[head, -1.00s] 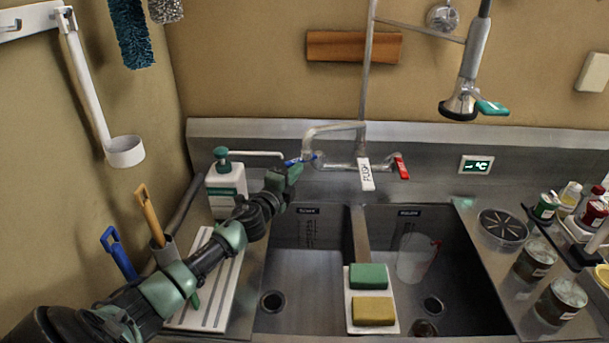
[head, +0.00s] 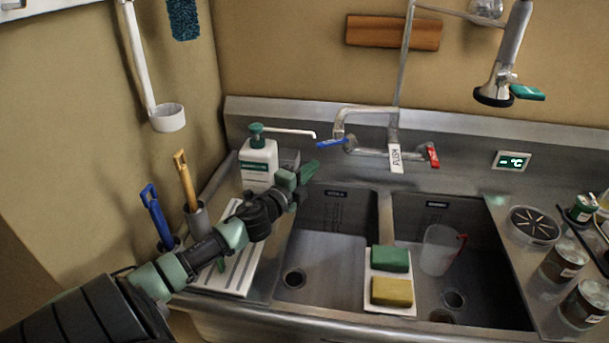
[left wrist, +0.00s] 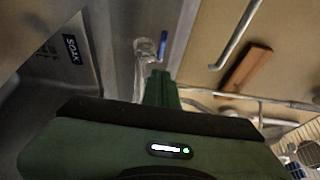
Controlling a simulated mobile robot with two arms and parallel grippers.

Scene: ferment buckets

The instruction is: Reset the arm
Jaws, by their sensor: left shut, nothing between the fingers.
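My left arm comes in from the left in the head view. Its green gripper (head: 308,172) is shut and empty, held above the left sink basin near the back edge. The blue-handled tap (head: 331,143) is just beyond the fingertips in the picture, with a visible gap. In the left wrist view the gripper (left wrist: 161,88) points toward the tap and wall, and the blue handle (left wrist: 163,46) shows beside the fingertips. My right gripper is not in view.
A soap pump bottle (head: 258,160) stands behind my arm, near a white ribbed drainboard (head: 238,277). Green (head: 390,259) and yellow (head: 392,291) sponges lie on the basin divider. A clear jug (head: 438,250) is in the right basin. Jars (head: 565,262) stand at right.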

